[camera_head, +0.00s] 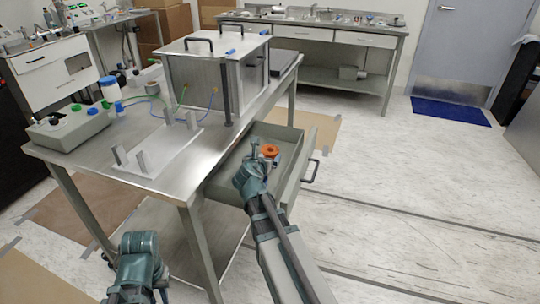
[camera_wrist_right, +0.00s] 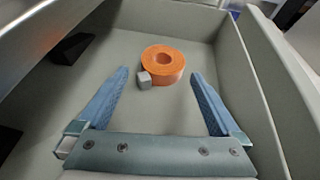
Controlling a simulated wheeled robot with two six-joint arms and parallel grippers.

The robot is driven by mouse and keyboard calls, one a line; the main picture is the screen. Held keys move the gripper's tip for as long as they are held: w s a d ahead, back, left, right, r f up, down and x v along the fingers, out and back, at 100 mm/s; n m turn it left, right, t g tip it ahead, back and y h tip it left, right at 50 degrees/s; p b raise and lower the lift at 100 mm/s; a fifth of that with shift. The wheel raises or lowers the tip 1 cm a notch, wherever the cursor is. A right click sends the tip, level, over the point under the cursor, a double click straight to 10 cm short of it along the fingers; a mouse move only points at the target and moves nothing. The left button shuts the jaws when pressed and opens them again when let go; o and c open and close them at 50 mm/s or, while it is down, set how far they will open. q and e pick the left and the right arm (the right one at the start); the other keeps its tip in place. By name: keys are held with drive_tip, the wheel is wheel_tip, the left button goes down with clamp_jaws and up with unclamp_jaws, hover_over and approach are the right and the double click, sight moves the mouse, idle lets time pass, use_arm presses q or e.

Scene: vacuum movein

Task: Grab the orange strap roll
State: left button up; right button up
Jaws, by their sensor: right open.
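The orange strap roll (camera_wrist_right: 162,64) lies flat in the open grey drawer (camera_wrist_right: 240,110), with a small grey block (camera_wrist_right: 144,80) against its near side. In the head view the roll (camera_head: 269,150) shows just beyond my right gripper (camera_head: 258,158). In the right wrist view my right gripper (camera_wrist_right: 160,88) is open, its two blue fingers spread and pointing toward the roll. The roll is ahead of the fingertips and not between them. My left arm (camera_head: 138,262) shows at the lower left of the head view; its jaws cannot be made out.
The steel workbench (camera_head: 190,165) stands left of the drawer, carrying a metal box (camera_head: 200,80) and a white bracketed plate (camera_head: 160,150). The drawer's walls rise around the roll. The floor (camera_head: 400,180) to the right is clear.

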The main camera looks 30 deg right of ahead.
sight(269, 151)
drive_tip(key=shift+b+x, duration=0.8)
drive_tip(key=shift+x, duration=1.85)
drive_tip(key=shift+s+d+r, duration=0.15)
drive_tip(key=shift+d+r, duration=0.05)
drive_tip(key=c, duration=1.3)
drive_tip(key=shift+r, duration=0.2)
wheel_tip(269, 151, up, 10)
drive_tip(key=p, duration=1)
drive_tip(key=shift+f, duration=0.15)
